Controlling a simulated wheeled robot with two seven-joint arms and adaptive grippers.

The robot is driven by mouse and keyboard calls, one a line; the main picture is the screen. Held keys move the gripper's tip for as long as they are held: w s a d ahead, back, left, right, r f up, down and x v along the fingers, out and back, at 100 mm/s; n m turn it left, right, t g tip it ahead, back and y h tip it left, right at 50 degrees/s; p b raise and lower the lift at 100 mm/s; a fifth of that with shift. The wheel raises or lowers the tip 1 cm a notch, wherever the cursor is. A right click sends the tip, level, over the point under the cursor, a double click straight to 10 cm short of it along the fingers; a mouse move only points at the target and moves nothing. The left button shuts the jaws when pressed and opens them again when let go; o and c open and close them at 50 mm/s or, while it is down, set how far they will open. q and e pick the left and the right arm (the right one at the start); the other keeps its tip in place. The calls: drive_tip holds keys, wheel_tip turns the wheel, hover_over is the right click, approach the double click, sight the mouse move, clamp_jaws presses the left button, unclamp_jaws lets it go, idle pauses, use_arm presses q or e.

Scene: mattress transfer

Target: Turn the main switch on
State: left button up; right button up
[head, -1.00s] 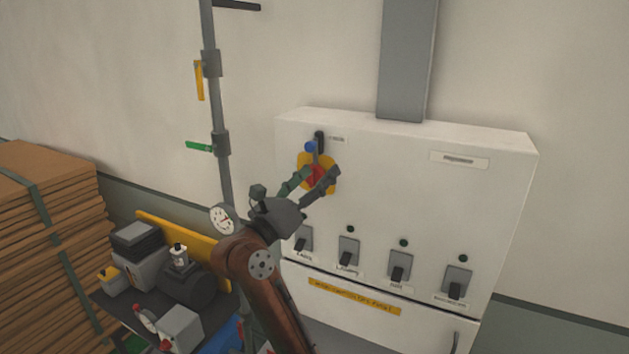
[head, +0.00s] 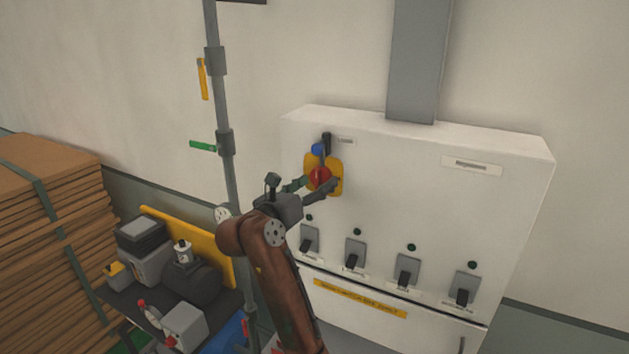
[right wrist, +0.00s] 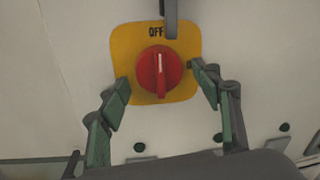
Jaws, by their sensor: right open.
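The main switch is a red rotary knob (head: 319,175) on a yellow plate (head: 337,184) at the upper left of a white electrical cabinet. In the right wrist view the red knob (right wrist: 160,72) has its white mark pointing up at the word OFF on the yellow plate (right wrist: 126,42). My right gripper (head: 312,187) is open, with one finger to each side of the knob. In the right wrist view its fingertips (right wrist: 160,77) stand apart from the knob. My left gripper is not in view.
Several black toggle switches (head: 354,254) line the lower cabinet (head: 450,210). A grey pipe (head: 228,165) stands left of it. A compressor-like machine (head: 190,280) and stacked cardboard (head: 40,220) are at the left.

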drive_tip(key=c, duration=0.7)
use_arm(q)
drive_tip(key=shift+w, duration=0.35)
use_arm(e)
drive_tip(key=c, duration=0.5)
